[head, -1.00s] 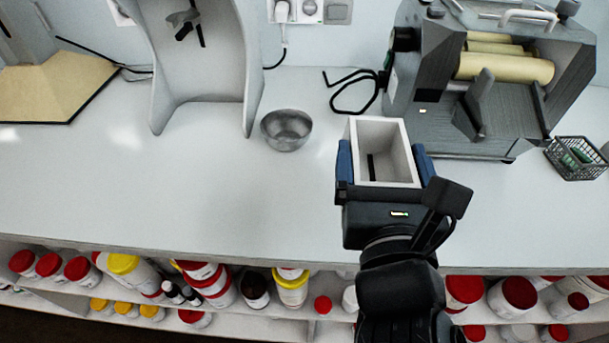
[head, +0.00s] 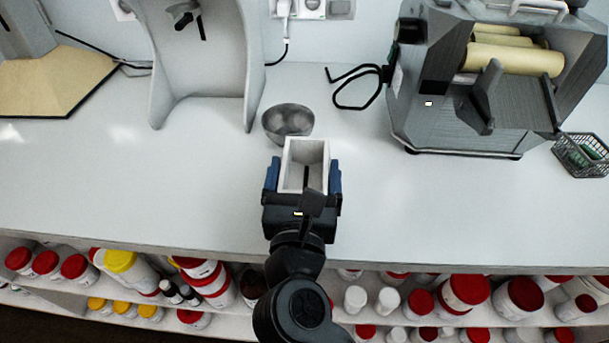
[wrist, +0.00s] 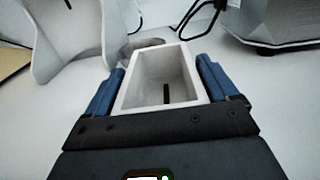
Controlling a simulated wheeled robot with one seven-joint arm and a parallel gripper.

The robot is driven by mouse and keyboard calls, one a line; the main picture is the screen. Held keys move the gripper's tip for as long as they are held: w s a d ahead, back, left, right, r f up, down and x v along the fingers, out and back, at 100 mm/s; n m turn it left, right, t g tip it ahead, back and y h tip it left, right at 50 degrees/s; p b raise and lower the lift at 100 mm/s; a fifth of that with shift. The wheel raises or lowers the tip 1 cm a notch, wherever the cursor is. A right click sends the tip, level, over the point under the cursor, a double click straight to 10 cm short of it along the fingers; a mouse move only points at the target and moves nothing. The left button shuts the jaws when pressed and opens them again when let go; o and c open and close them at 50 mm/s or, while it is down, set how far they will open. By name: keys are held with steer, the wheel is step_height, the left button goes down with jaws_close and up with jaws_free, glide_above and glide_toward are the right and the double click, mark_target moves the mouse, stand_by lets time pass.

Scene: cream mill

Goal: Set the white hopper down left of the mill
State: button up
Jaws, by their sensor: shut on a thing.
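The white hopper (head: 292,168) is an open rectangular box with a dark slot inside. My gripper (head: 303,182) is shut on it, with a blue finger on each side. In the wrist view the hopper (wrist: 121,95) sits upright between the blue fingers of my gripper (wrist: 158,90). It is over the counter, left of the mill (head: 485,85), a grey machine with cream rollers. Whether the hopper touches the counter I cannot tell.
A metal bowl (head: 288,121) stands just behind the hopper and is partly covered by it in the wrist view. A wire basket (head: 582,155) is at the right. The white counter (head: 120,190) is clear at the left.

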steer(key=shift+f, duration=0.25)
steer(key=shift+f, duration=0.15)
steer(key=o, duration=0.9)
steer(key=shift+s, duration=0.1)
steer(key=s+b, duration=0.2)
steer(key=s, duration=0.9)
steer(key=shift+s+a, duration=0.15)
steer(key=shift+s, duration=0.25)
